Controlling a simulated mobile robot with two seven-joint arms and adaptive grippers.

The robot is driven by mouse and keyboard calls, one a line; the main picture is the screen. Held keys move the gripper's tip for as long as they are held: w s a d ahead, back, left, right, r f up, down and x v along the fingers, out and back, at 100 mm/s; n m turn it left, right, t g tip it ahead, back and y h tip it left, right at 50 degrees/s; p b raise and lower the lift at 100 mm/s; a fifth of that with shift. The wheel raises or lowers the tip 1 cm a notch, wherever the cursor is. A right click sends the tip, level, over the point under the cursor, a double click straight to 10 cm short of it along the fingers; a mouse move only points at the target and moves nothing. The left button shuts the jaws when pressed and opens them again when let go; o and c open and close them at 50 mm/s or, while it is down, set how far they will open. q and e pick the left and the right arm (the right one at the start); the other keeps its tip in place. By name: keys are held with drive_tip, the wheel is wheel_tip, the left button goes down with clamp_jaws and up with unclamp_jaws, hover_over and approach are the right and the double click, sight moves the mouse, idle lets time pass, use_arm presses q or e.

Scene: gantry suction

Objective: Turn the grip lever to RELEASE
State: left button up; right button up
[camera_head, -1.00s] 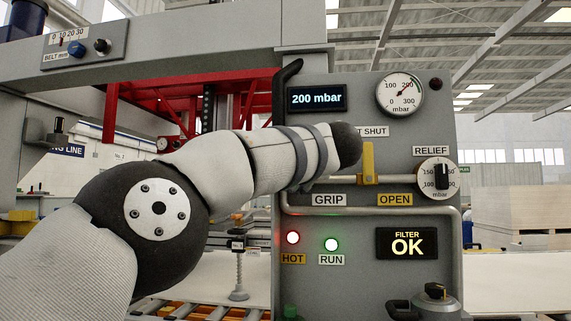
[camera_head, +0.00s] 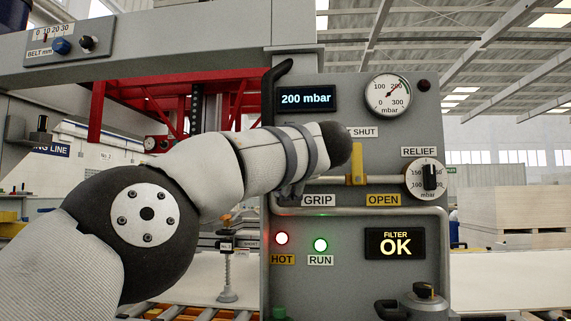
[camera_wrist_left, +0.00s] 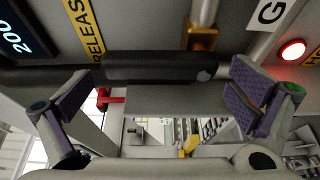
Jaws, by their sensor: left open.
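The control panel (camera_head: 355,215) fills the right middle of the head view. In the left wrist view a thick black bar (camera_wrist_left: 155,67), which looks like the grip lever's handle, lies crosswise with a grey round end at its right. The yellow RELEASE label (camera_wrist_left: 88,30) is above its left part. The GRIP label (camera_head: 319,200) shows below my arm in the head view. My left gripper (camera_wrist_left: 165,92) is open, one purple-padded finger near each end of the bar, with no clear contact. In the head view my arm hides the lever and most of this gripper. My right gripper is not in view.
Close by on the panel are a yellow valve handle (camera_head: 357,162), a RELIEF dial (camera_head: 428,178) and a pipe (camera_head: 400,211). The display (camera_head: 306,98) reads 200 mbar. A red HOT lamp (camera_head: 281,239) and a green RUN lamp (camera_head: 320,245) are lit.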

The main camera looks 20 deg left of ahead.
use_arm(q)
drive_tip(key=v, duration=1.2)
